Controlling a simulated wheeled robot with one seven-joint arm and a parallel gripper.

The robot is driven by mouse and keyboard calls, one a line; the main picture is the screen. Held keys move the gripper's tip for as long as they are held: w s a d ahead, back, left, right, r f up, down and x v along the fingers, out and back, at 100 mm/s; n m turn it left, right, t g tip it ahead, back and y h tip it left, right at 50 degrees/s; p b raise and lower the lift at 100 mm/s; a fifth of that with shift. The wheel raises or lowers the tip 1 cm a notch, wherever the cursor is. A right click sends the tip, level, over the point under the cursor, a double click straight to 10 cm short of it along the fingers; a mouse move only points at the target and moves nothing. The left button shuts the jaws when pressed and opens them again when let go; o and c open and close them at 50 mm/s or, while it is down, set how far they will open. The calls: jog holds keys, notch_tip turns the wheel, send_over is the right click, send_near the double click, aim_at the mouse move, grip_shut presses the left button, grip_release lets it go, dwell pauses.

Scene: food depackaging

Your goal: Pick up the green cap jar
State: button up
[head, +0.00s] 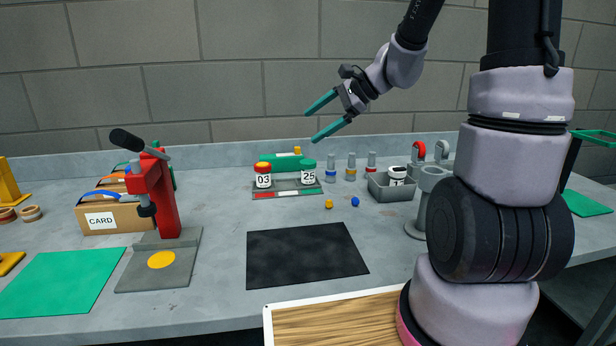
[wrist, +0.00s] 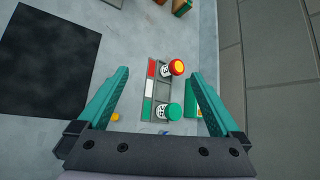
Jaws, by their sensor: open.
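The green cap jar (head: 308,174) is white, labelled 25, and stands upright on a small grey tray (head: 286,187) with a red, white and green front strip. In the wrist view its green cap (wrist: 174,110) shows between the fingers, nearer the right one. A jar with a red and yellow cap (head: 263,176), labelled 03, stands to its left; in the wrist view that cap (wrist: 176,67) is farther up. My gripper (head: 311,126) is open and empty, raised above the tray and apart from the jars. In the wrist view the open fingers (wrist: 160,73) frame the tray.
A green object (head: 282,162) lies behind the jars. Several small bottles (head: 350,170) and a grey bin (head: 392,188) stand to the right. Small yellow (head: 329,204) and blue (head: 355,202) pieces lie in front. A black mat (head: 305,254) is bare. A red press (head: 165,195) stands left.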

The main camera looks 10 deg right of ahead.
jog(key=w+d+f+m+t+y, duration=0.1)
jog(key=w+d+f+m+t, duration=0.2)
jog(key=w+f+m, duration=0.5)
jog(key=m+t+h, duration=0.1)
jog(key=m+t, duration=0.1)
jog(key=m, duration=0.2)
send_near(308, 162)
jog(key=x, duration=1.3)
jog(key=shift+d+f, duration=0.1)
jog(key=shift+f, duration=0.05)
jog(key=shift+c, duration=0.3)
jog(key=c, duration=1.3)
